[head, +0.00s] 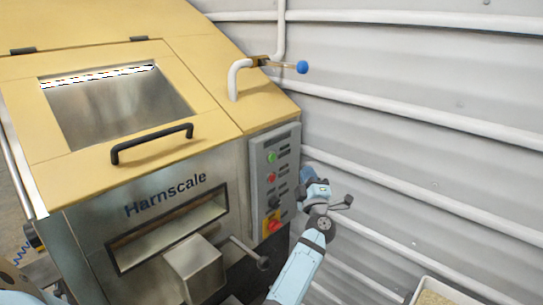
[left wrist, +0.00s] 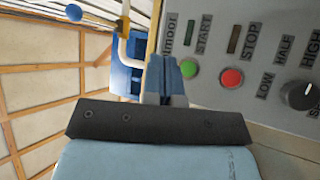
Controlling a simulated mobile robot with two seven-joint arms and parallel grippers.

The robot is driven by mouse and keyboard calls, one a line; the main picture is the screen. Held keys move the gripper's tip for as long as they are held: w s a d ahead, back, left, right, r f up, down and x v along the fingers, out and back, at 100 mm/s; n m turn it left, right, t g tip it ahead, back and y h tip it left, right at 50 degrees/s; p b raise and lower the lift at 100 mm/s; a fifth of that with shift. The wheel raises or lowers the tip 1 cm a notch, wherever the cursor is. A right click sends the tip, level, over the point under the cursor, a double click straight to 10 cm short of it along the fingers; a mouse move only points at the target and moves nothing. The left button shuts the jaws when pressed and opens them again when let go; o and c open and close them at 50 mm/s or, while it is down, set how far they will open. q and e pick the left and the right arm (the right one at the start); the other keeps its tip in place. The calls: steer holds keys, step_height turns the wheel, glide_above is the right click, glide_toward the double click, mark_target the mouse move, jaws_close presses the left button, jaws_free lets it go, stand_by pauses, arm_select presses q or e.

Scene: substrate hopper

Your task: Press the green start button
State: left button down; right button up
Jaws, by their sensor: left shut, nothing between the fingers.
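The green start button (head: 272,157) is near the top of the grey control panel (head: 257,192) on the hopper's front. In the left wrist view the green button (left wrist: 189,68) lies beside the START label, just right of my fingertips. My left gripper (head: 309,176) is shut and empty, to the right of the panel and a little lower than the button in the head view. Its closed fingers (left wrist: 166,76) also show in the left wrist view. They look apart from the button, though the depth gap is hard to judge. My right gripper is not in view.
A red stop button (head: 271,177) sits below the green one, with a black knob (left wrist: 299,95) and a red-and-yellow switch (head: 272,224) further down. A lever with a dark knob (head: 262,263) sticks out below. The corrugated wall (head: 420,170) is close on the right.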

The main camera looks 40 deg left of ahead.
mark_target(273, 158)
arm_select(q)
steer(key=shift+w+a, duration=0.2)
steer(key=shift+s, duration=0.1)
steer(key=a, duration=0.8)
steer(key=shift+w+a+b, duration=0.35)
steer(key=shift+w+b, duration=0.05)
steer(key=shift+b, duration=0.05)
steer(key=shift+a, duration=0.15)
stand_by(1.8)
